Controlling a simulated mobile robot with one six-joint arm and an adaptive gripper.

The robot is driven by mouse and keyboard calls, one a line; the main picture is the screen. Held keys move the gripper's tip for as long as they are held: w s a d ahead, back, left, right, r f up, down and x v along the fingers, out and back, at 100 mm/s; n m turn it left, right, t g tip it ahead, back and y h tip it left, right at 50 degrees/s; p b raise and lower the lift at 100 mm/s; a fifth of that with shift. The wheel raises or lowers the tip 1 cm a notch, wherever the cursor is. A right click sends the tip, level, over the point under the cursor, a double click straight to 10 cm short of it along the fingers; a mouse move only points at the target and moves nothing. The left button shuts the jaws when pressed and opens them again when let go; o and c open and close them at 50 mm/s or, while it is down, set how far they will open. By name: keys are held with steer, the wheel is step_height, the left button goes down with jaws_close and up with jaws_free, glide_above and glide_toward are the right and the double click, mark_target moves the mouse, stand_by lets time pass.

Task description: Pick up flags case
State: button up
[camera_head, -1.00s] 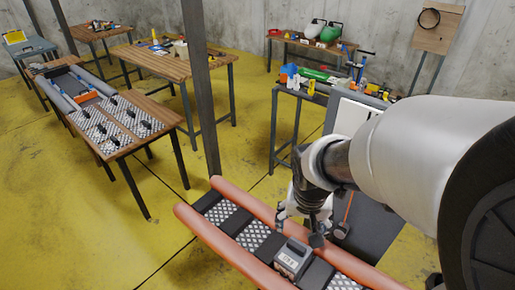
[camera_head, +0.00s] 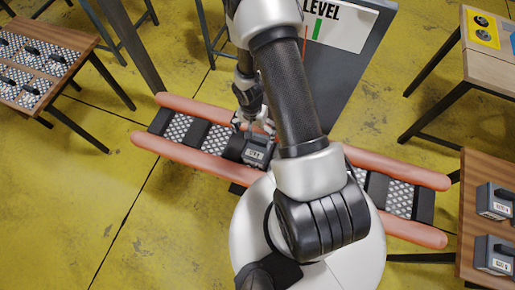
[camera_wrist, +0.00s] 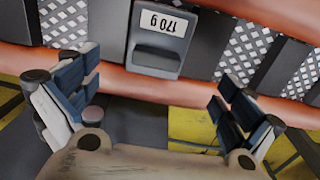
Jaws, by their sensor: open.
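A dark grey case (camera_head: 258,152) with a white label sits on the slatted middle of the inflatable boat (camera_head: 180,147), between its two orange tubes. In the wrist view the case (camera_wrist: 157,50) shows a label reading "170 g" and a handle-like ledge below it. I cannot tell from the label whether it is the flags case. My gripper (camera_head: 253,122) is just beside the case at the far tube, partly hidden by my arm. In the wrist view my gripper (camera_wrist: 155,98) has its fingers wide apart, with nothing between them. The case is beyond the fingertips, apart from them.
Two similar labelled cases (camera_head: 493,202) stand on a wooden table at the right edge. A grey board marked "LEVEL" (camera_head: 338,22) stands behind the boat. A table with patterned panels (camera_head: 40,68) is at the upper left. Yellow floor is open at the lower left.

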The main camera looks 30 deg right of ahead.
mark_target(258, 146)
step_height(258, 146, down, 8)
steer(key=b, duration=0.4)
steer(key=shift+s+d+r, duration=0.15)
steer(key=f+b, duration=0.4)
steer(key=f, duration=0.1)
steer(key=shift+s+d+b, duration=0.15)
steer(key=shift+s+b, duration=0.1)
steer(key=shift+b, duration=0.15)
steer(key=shift+c, duration=0.4)
steer(key=c, duration=1)
